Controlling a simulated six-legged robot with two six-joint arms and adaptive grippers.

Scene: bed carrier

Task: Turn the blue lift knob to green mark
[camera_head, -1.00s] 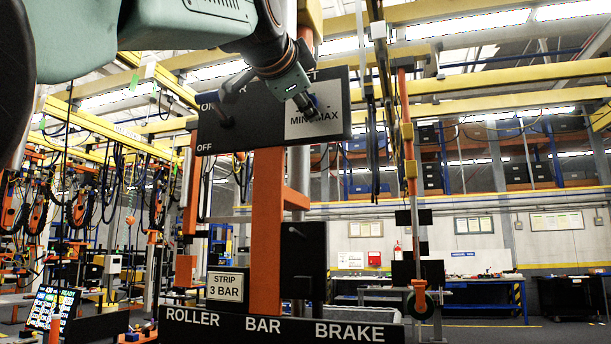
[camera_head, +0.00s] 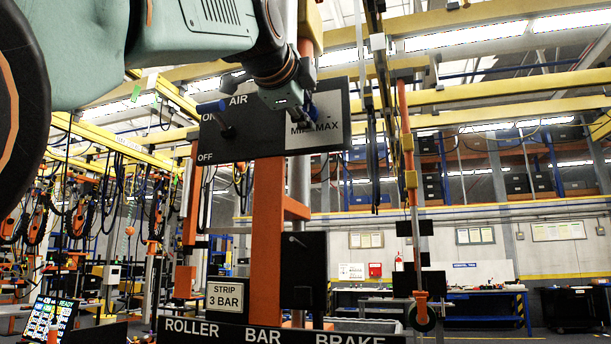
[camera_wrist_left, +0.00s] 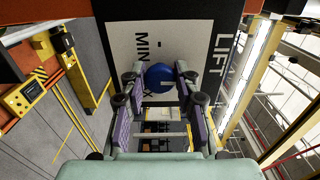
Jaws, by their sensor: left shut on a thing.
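The blue lift knob (camera_wrist_left: 158,76) shows in the wrist view as a round blue cap on a white plate (camera_wrist_left: 118,38) lettered MIN and MAX, beside the word LIFT. My left gripper (camera_wrist_left: 160,82) is shut on the knob, one finger on each side. In the head view, my left gripper (camera_head: 300,110) reaches down from above to the white plate at the right of the black panel (camera_head: 240,145). It covers most of the knob there and part of the MIN lettering. I cannot make out a green mark on the plate. My right gripper is not in view.
The panel sits on an orange post (camera_head: 267,240) above a ROLLER BAR BRAKE board (camera_head: 250,331). A STRIP 3 BAR sign (camera_head: 224,297) is lower left.

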